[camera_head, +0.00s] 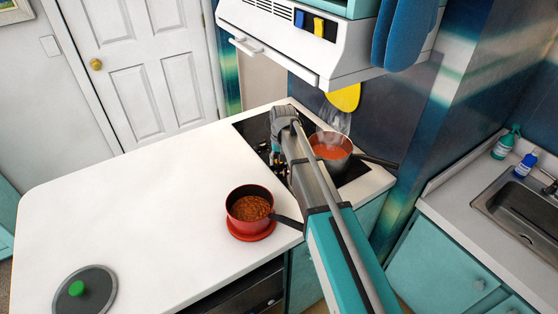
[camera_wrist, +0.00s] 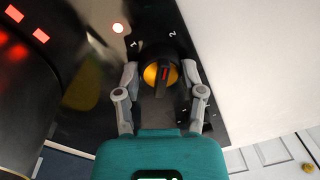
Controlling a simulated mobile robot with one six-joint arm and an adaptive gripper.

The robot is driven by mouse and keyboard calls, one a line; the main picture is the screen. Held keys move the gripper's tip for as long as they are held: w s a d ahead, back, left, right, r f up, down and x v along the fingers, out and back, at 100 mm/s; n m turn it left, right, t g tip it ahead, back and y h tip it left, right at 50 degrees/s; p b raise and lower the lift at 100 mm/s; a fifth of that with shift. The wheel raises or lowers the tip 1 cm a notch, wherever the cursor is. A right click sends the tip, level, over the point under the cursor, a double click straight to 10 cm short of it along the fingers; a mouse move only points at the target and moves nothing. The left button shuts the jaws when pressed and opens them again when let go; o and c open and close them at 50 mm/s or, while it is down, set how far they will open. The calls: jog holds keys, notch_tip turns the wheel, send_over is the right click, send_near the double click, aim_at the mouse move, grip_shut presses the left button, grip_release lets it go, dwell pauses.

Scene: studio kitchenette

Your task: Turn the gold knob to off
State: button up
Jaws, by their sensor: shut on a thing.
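In the head view my gripper (camera_head: 277,150) is at the cooktop's left part, and the knob is hidden there. The off mark is not readable.
A steaming pot of orange-red soup (camera_head: 331,150) stands on the cooktop just right of my arm. A red pot (camera_head: 239,222) sits on a red trivet (camera_head: 252,238) nearer. A lid (camera_head: 98,287) lies at the near left.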

jog(key=n, duration=0.6)
jog(key=shift+s+n+g, duration=0.1)
jog(key=shift+n+g, duration=0.2)
jog(key=n, duration=0.6)
jog(key=shift+h, duration=0.3)
jog(key=n, duration=0.6)
jog(key=shift+a+n, duration=0.1)
jog(key=shift+n, duration=0.2)
jog(key=n, duration=0.6)
jog(key=shift+h, duration=0.4)
jog(key=o, duration=1.2)
jog(key=shift+c, duration=0.2)
